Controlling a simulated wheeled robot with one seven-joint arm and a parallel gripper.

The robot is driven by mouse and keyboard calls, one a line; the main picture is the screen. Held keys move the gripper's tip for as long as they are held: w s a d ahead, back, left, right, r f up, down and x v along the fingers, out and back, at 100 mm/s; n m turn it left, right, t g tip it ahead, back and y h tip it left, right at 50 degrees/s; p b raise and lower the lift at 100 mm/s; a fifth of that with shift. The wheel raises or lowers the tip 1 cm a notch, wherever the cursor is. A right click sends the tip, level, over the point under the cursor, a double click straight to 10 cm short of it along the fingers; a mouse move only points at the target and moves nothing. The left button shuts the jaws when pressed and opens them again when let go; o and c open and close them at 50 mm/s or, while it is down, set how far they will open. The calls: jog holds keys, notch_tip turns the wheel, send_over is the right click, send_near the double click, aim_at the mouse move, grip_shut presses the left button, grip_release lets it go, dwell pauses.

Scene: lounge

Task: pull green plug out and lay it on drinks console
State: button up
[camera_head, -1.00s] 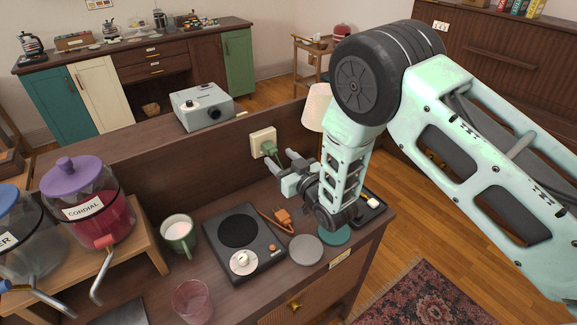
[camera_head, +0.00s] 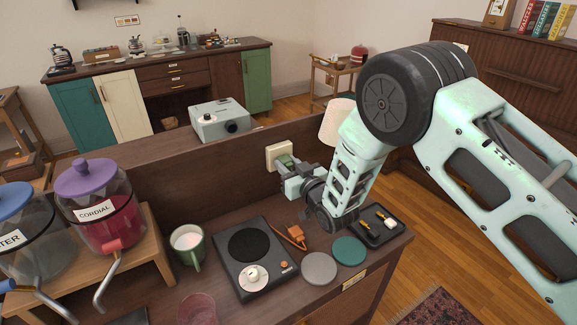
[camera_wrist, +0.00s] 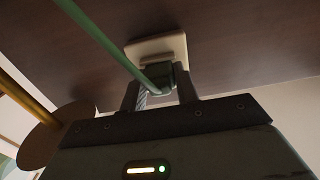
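The green plug (camera_head: 286,161) sits in the cream wall socket (camera_head: 273,155) on the upright panel behind the near console. In the wrist view the plug (camera_wrist: 160,76) is against the socket plate (camera_wrist: 157,49), with a green cable running up and left. My gripper (camera_wrist: 159,90) has one finger on each side of the plug. Whether both fingers press on it cannot be told. In the head view my gripper (camera_head: 290,176) hides the plug's lower part. The near dark wood console (camera_head: 222,215), bearing the drink dispensers, lies below.
On the console are a hotplate (camera_head: 251,258), an orange plug (camera_head: 296,233), grey (camera_head: 320,268) and teal (camera_head: 349,250) discs, a black tray (camera_head: 388,232), a green mug (camera_head: 189,246) and a glass (camera_head: 197,307). A projector (camera_head: 219,121) stands on the ledge. Bare wood shows between them.

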aim_at(291, 167)
jog(key=shift+c, duration=1.2)
jog(key=shift+v, duration=1.6)
jog(key=shift+v, duration=2.05)
